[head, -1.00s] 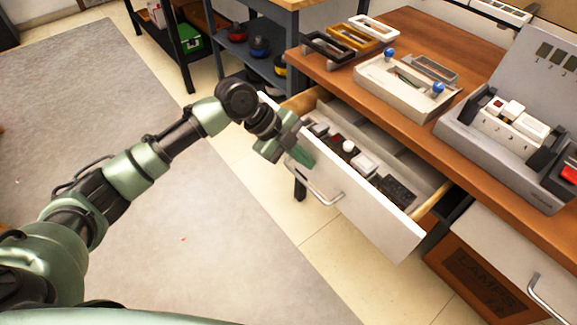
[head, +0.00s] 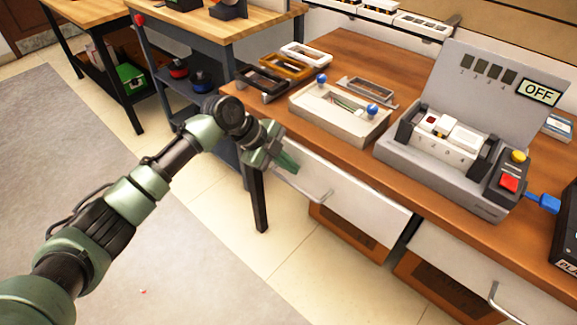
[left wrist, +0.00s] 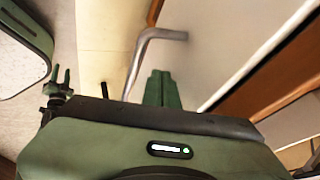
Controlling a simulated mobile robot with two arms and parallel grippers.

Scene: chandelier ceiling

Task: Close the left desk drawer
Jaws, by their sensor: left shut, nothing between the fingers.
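The left desk drawer (head: 345,190) is a white-fronted drawer under the wooden desktop. Its front sits in close to the desk edge, and its inside no longer shows. Its metal handle (head: 308,194) shows on the front, and also in the left wrist view (left wrist: 148,55). My left gripper (head: 288,164) is shut and empty at the upper left end of the drawer front. In the left wrist view its closed green fingers (left wrist: 161,90) point toward the white front beside the handle. They look close to it; contact is hard to tell. My right gripper is not in view.
On the desktop are a beige tray with blue knobs (head: 340,118), several small frames and a grey device (head: 440,145) with an OFF screen. A second drawer (head: 480,275) is at right. A shelf cart (head: 200,60) stands at left. Open floor lies in front.

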